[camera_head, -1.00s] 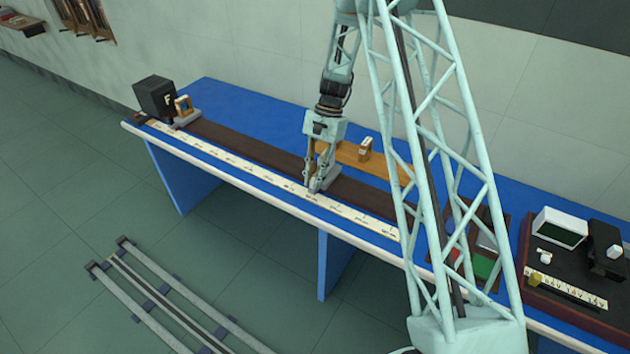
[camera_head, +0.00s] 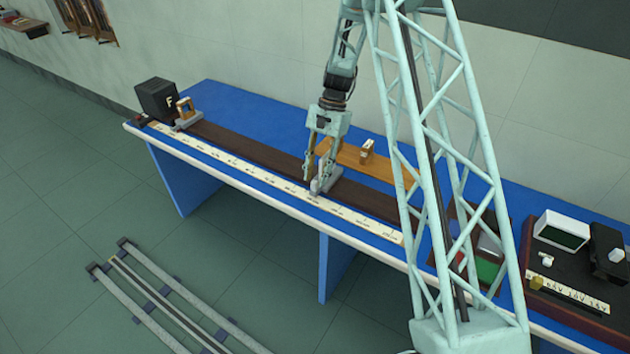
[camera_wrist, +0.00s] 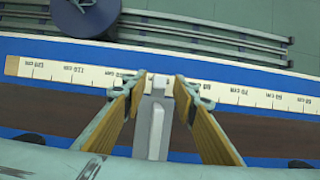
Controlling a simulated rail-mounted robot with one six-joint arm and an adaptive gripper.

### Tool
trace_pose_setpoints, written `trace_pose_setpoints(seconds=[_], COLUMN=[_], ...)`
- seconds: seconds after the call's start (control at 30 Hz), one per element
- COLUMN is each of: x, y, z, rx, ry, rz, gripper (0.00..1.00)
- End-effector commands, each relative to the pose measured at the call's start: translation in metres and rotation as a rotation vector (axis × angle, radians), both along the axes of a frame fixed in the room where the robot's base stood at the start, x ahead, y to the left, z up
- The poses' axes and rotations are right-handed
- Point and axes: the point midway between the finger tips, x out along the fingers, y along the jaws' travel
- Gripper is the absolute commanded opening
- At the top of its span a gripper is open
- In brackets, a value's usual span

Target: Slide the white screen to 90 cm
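The white screen on its grey carriage (camera_wrist: 153,118) stands on the dark rail, between my fingers in the wrist view. Its front covers the scale (camera_wrist: 236,92) between the 80 and 100 cm regions, roughly at 90 cm; the mark itself is hidden. In the head view the carriage foot (camera_head: 321,186) shows beside the long scale (camera_head: 250,168). My gripper (camera_wrist: 158,84) is open around the carriage, one yellow-lined finger on each side with narrow gaps. In the head view my gripper (camera_head: 317,180) points down over the rail with its fingers spread.
A black box marked F (camera_head: 157,98) and a wooden-framed holder (camera_head: 186,112) stand at the rail's left end. A wooden board (camera_head: 375,160) with a small block (camera_head: 367,150) lies behind my gripper. Trays and instruments (camera_head: 562,229) occupy the right. The rail (camera_head: 245,142) left of my gripper is clear.

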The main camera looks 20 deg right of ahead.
Motion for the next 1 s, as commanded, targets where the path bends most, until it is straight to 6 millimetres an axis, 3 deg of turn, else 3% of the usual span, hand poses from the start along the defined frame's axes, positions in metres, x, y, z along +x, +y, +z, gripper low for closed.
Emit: trace_pose_setpoints(seconds=[0.5,0.7,1.0], x=[0.017,0.021,0.022], y=[-0.023,-0.027,-0.028], z=[0.067,0.081,0.085], rx=[-0.001,0.0,0.0], ry=[-0.002,0.0,0.0], rz=[-0.002,-0.001,-0.001], gripper=[0.26,0.26,0.26])
